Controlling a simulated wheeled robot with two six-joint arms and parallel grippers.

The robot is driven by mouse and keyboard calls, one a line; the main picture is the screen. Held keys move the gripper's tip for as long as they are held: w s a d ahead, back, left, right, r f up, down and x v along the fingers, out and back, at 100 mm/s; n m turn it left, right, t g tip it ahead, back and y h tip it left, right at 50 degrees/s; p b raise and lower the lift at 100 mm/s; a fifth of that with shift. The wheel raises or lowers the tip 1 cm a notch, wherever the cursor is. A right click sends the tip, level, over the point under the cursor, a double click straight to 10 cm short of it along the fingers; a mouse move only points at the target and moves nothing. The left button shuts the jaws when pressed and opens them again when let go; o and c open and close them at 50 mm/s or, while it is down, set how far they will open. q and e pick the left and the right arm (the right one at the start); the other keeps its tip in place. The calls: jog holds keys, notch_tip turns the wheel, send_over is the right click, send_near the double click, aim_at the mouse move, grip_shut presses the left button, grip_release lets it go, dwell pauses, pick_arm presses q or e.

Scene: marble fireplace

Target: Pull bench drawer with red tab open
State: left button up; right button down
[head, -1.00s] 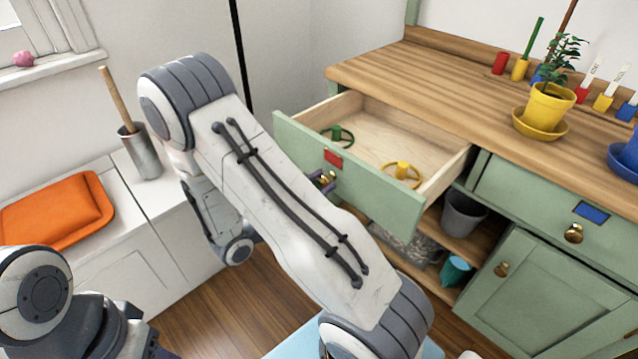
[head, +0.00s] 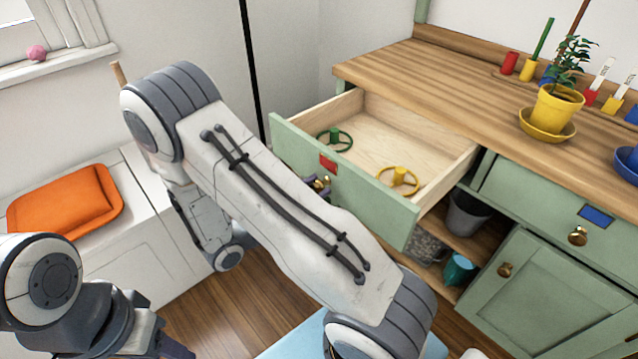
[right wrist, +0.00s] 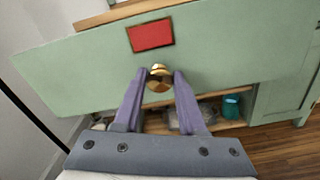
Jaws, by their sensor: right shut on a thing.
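The green bench drawer with the red tab (head: 328,164) stands well open below the wooden worktop. Its pale wooden inside shows in the head view. The red tab also shows in the right wrist view (right wrist: 152,35), just above the brass knob (right wrist: 159,79). My right gripper (head: 318,187) is at the drawer front, partly hidden behind my own arm. In the right wrist view its purple fingers (right wrist: 158,78) are shut on the brass knob, one on each side. My left arm shows at the lower left of the head view, but its gripper is not in view.
A green valve wheel (head: 335,139) and a yellow one (head: 398,178) lie in the drawer. A blue-tabbed drawer (head: 540,210) is shut to the right. A potted plant (head: 555,105) stands on the worktop. An orange cushion (head: 65,203) lies on the white bench at left.

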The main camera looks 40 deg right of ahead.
jog(key=shift+c, duration=2.3)
grip_release()
jog(key=a+p, duration=0.2)
jog(key=a, duration=0.8)
jog(key=shift+s+a, duration=0.2)
jog(key=shift+s, duration=0.2)
jog(key=s+a+r+m+g+y, duration=0.1)
jog(key=s+a+r+m+y, duration=0.3)
jog(key=s+a+y, duration=0.45)
jog(key=s+a+r+m+y, duration=0.35)
jog(key=s+a+y, duration=0.35)
jog(key=y, duration=0.3)
notch_tip(320, 180, up, 30)
jog(key=p, duration=2.9)
jog(key=shift+a+f, duration=0.2)
jog(key=shift+a, duration=0.2)
